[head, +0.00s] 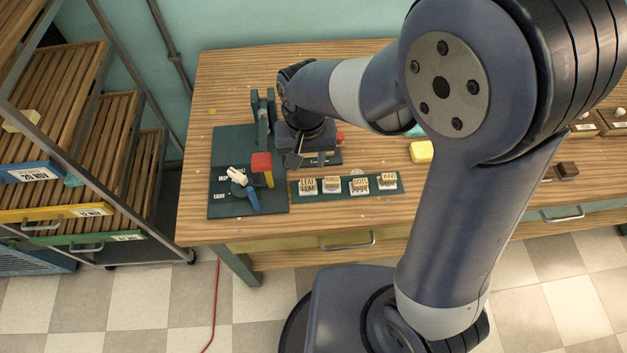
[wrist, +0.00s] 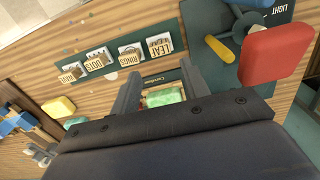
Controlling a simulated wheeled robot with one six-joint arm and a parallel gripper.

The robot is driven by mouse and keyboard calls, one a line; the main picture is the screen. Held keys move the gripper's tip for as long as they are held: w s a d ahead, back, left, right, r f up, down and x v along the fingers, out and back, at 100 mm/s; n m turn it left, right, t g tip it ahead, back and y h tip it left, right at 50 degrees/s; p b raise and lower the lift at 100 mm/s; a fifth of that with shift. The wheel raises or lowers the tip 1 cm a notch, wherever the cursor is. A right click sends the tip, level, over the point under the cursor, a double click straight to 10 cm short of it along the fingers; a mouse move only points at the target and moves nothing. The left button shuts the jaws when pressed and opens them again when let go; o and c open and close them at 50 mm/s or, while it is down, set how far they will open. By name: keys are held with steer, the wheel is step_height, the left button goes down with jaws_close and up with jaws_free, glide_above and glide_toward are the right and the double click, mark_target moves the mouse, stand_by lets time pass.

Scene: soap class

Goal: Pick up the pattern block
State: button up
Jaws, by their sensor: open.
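Several pattern blocks stand in a row on a dark green strip (head: 345,194), labelled LEAF (head: 308,186), RINGS (head: 333,183), DOTS (head: 359,186) and WAVE (head: 387,181). They have pale tops with black lettering. In the wrist view the LEAF block (wrist: 160,47) is nearest my gripper and the WAVE block (wrist: 71,72) is farthest. My gripper (wrist: 160,92) is open, with its fingers apart over a dark labelled tray behind the strip. A green block (wrist: 163,97) shows between the fingers, its lower part hidden by my gripper. I cannot tell whether the fingers touch it.
A dark green press board (head: 232,207) stands left of the strip, with a red-knobbed lever (head: 262,163) and a blue handle (head: 252,198). A yellow block (head: 421,152) lies to the right. Wooden racks (head: 75,120) stand left of the table. Bare wood lies in front of the strip.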

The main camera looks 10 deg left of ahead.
glide_above(307, 181)
steer(key=f, duration=0.5)
steer(key=shift+s+d, duration=0.1)
steer(key=shift+s, duration=0.3)
steer(key=shift+w+f+p, duration=0.15)
steer(key=shift+f+p, duration=0.25)
steer(key=shift+f, duration=1)
steer(key=shift+w+f+p, duration=0.15)
steer(key=shift+f+p, duration=0.25)
steer(key=shift+f, duration=0.95)
steer(key=shift+c, duration=0.3)
steer(key=c, duration=0.7)
steer(key=shift+r, duration=0.15)
